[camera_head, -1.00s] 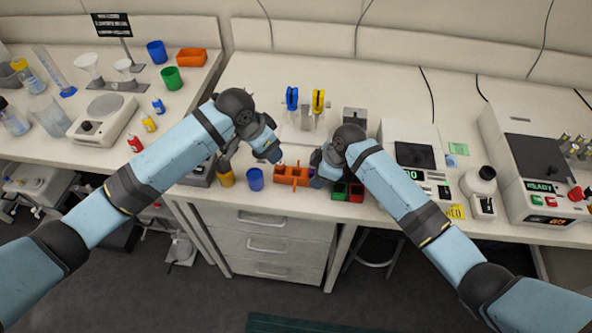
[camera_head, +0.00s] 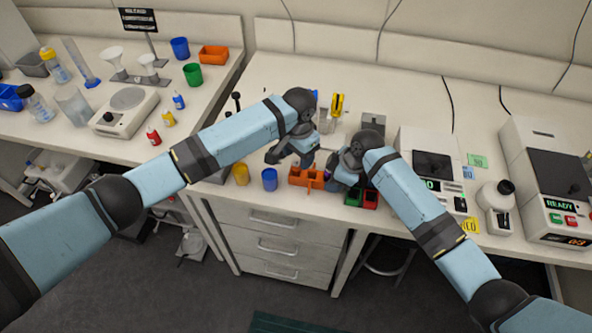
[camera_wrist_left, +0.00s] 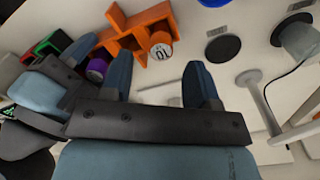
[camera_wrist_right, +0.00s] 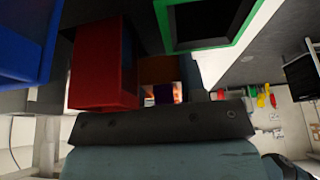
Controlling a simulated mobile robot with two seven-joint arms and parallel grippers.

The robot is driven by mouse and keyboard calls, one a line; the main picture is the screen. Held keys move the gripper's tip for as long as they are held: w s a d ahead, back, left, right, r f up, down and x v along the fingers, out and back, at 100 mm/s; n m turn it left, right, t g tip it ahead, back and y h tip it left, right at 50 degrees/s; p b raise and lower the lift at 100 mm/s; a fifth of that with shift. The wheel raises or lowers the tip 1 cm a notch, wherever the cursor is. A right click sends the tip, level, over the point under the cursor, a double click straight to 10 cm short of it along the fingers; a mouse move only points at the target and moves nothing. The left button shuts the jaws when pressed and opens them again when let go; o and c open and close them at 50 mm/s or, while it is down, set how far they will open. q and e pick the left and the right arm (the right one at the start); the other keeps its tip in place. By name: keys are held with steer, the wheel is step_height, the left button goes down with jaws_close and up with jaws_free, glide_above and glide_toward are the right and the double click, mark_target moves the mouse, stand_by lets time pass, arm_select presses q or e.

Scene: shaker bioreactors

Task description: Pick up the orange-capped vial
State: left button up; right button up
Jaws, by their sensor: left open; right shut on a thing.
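The orange-capped vial (camera_wrist_left: 161,44) stands at the orange rack (camera_wrist_left: 128,42) in the left wrist view, with a white numbered label. In the head view the rack (camera_head: 300,177) lies near the bench's front edge, and I cannot make out that vial there. My left gripper (camera_head: 291,160) is open and empty, just behind the rack. Its two fingers (camera_wrist_left: 158,68) are apart, with the vial beyond and between them. My right gripper (camera_head: 334,180) is shut on a purple-capped vial (camera_wrist_left: 97,70) at the rack's right end. Purple also shows in the right wrist view (camera_wrist_right: 163,93).
Green (camera_head: 353,194) and red (camera_head: 370,199) bins sit close by my right gripper. A yellow-topped item (camera_head: 337,104) stands behind my grippers.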

mark_target(296, 163)
arm_select(q)
steer(key=f, duration=0.4)
steer(key=shift+s+a, duration=0.25)
steer(key=c, duration=1)
step_height(296, 163, up, 10)
arm_select(e)
steer(key=o, duration=1)
